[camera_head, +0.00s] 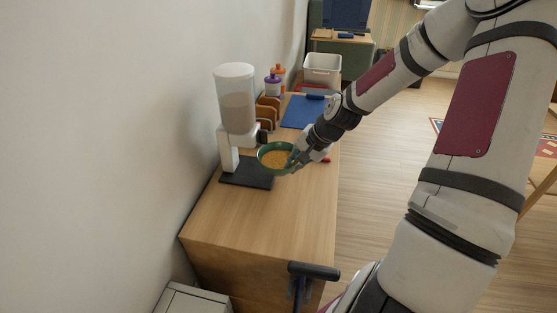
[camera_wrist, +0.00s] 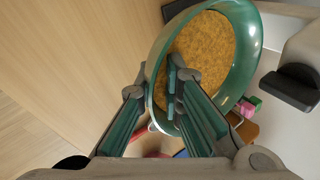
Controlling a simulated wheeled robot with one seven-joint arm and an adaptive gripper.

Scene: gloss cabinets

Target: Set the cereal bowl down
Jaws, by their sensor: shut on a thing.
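The cereal bowl (camera_head: 264,150) is green and round, with orange-brown cereal in it. My gripper (camera_head: 297,160) is shut on its right rim in the head view. In the wrist view, the bowl (camera_wrist: 248,42) fills the upper right, and one finger of my gripper (camera_wrist: 165,100) is inside the bowl over the cereal while the other is outside the wall. The bowl is near the cereal dispenser (camera_head: 236,90), above the right part of its dark base (camera_head: 240,176). I cannot tell whether the bowl touches anything below it.
The wooden counter (camera_head: 255,225) has bare room in front of the dispenser. Behind stand a toast rack with bread (camera_head: 268,110), bottles with purple and orange caps (camera_head: 273,84), a blue mat (camera_head: 302,112) and a white bin (camera_head: 322,68). A wall bounds the left.

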